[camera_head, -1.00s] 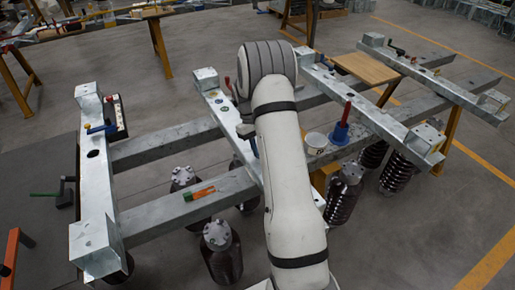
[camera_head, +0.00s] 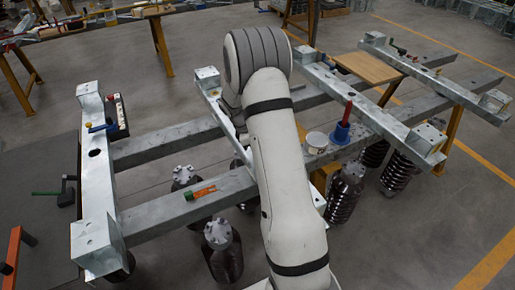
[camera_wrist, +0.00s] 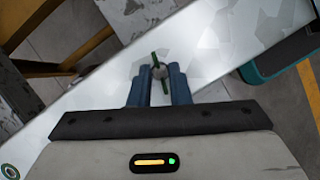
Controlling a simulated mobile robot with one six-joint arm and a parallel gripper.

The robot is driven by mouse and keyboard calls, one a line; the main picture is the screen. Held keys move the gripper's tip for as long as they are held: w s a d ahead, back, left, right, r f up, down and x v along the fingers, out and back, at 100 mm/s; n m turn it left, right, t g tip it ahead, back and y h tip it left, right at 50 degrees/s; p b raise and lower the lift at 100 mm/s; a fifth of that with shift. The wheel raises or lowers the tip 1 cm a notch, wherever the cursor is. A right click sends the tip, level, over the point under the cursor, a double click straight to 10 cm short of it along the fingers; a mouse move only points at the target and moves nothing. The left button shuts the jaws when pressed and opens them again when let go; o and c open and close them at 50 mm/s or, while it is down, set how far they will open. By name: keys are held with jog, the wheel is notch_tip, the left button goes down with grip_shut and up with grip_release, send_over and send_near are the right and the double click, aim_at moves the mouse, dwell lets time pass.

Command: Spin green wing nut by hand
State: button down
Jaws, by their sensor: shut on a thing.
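The green wing nut (camera_wrist: 154,58) shows in the wrist view on the top face of a galvanised metal beam (camera_wrist: 215,55). My gripper (camera_wrist: 159,71) has two blue fingers shut on the nut, one on each side. One green wing sticks out past the fingertips and a bit of green shows between the fingers. A grey round centre is visible between the tips. In the head view my arm covers the gripper and the nut.
The beam belongs to a frame of crossing beams over dark spring isolators (camera_head: 223,245). A teal-edged dark object (camera_wrist: 285,58) is right of the beam.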

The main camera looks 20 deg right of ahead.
jog(key=n+t, duration=0.1)
jog(key=n, duration=0.2)
jog(key=n+t+p, duration=0.1)
jog(key=n, duration=0.2)
jog(key=shift+s+a+n, duration=0.15)
jog(key=shift+s+n, duration=0.05)
jog(key=shift+n, duration=0.1)
jog(key=n+t+p, duration=0.1)
jog(key=n+t, duration=0.1)
jog(key=n, duration=0.2)
jog(key=shift+s, duration=0.2)
jog(key=shift+n+t+p, duration=0.3)
jog(key=shift+n+p, duration=0.1)
jog(key=shift+n, duration=0.7)
jog(key=shift+s+f+y, duration=0.1)
jog(key=shift+f+y, duration=0.05)
jog(key=shift+y, duration=0.15)
jog(key=c, duration=1.4)
grip_release()
jog(key=shift+o, duration=0.2)
jog(key=shift+r, duration=0.2)
jog(key=p+v, duration=0.2)
jog(key=v, duration=0.5)
jog(key=shift+r, duration=0.25)
jog(key=shift+a, duration=0.1)
